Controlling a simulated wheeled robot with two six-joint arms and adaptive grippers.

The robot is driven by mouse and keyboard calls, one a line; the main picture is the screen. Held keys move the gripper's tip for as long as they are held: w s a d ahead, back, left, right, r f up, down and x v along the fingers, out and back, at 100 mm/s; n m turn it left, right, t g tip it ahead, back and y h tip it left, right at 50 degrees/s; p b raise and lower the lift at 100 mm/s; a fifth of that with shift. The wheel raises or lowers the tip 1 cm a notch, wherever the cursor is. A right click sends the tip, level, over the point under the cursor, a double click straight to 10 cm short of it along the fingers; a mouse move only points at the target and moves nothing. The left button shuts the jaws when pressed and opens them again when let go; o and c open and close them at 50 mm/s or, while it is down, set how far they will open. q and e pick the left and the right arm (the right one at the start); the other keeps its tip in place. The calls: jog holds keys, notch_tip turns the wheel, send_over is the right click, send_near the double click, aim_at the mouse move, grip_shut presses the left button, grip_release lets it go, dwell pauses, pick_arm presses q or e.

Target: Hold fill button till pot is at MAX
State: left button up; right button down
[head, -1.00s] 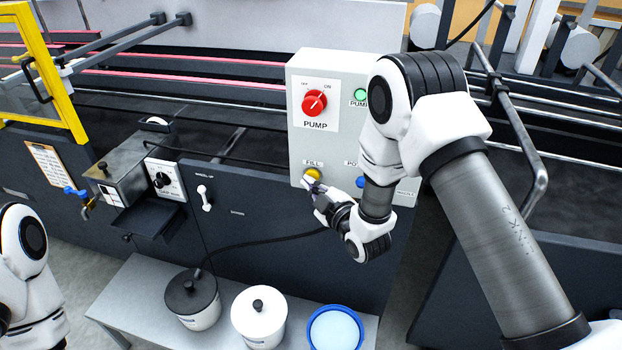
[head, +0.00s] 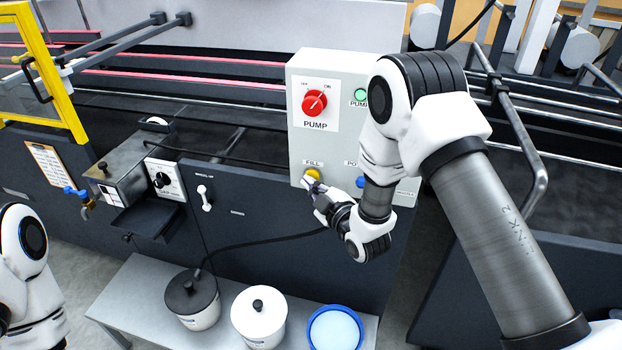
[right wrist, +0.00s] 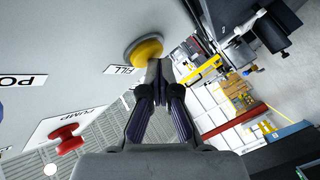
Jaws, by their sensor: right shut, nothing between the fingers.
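The yellow fill button (head: 312,175) sits low on the left of the light grey control box (head: 342,140), under the label FILL. It also shows in the right wrist view (right wrist: 146,50). My right gripper (head: 308,184) is shut and empty, with its fingertips at the button's lower edge; in the right wrist view its tips (right wrist: 160,66) overlap the button. I cannot tell whether the button is pressed in. A white pot with a dark lid (head: 192,298) and a white pot with a white lid (head: 259,316) stand on the bench. No level or MAX mark is readable. My left gripper is out of view.
A red pump knob (head: 314,103) and a green lamp (head: 361,95) are on the box above. A blue button (head: 360,182) is right of the fill button, partly behind my arm. A blue-rimmed bucket (head: 335,330) stands on the grey bench (head: 140,290). A black hose enters the dark-lidded pot.

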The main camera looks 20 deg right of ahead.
jog(key=shift+s, duration=0.1)
dwell(0.4)
jog(key=shift+s+a, duration=0.5)
jog(key=shift+s, duration=0.2)
jog(key=s+a, duration=0.1)
jog(key=s, duration=0.1)
jog(key=s+a, duration=0.2)
jog(key=shift+d, duration=0.1)
dwell(0.4)
